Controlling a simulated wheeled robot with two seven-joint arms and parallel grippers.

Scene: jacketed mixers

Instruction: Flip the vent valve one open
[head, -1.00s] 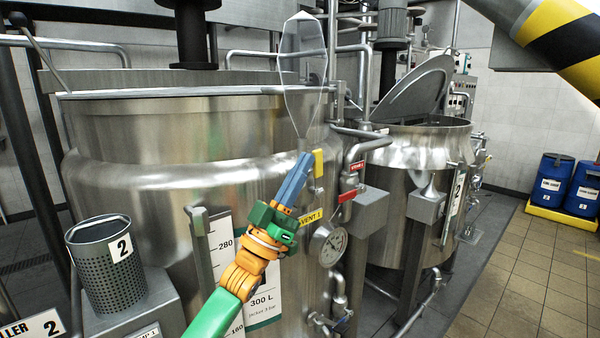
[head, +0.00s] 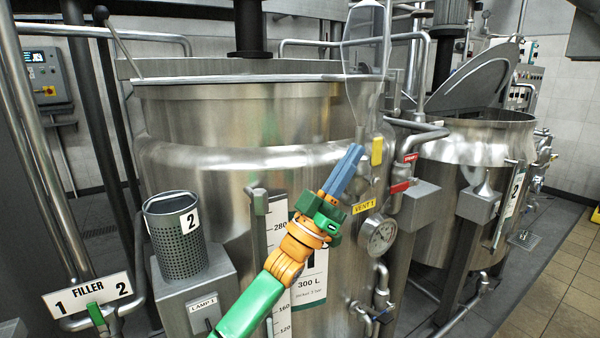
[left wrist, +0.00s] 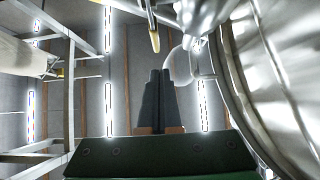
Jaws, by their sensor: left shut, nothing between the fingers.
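The vent valve one's yellow handle (head: 377,151) stands upright on the front of the large steel tank, above the yellow VENT 1 label (head: 363,207). My left gripper (head: 354,150) is shut and empty, its blue fingers pointing up just left of the handle in the head view. I cannot tell the exact gap in depth. In the left wrist view the dark fingers (left wrist: 160,74) are together, and a yellow-tipped handle (left wrist: 154,40) shows beyond them, apart from them. My right gripper is not in view.
A perforated cup (head: 176,240) and the FILLER sign (head: 95,300) stand at left. A second tank (head: 470,160) is at right.

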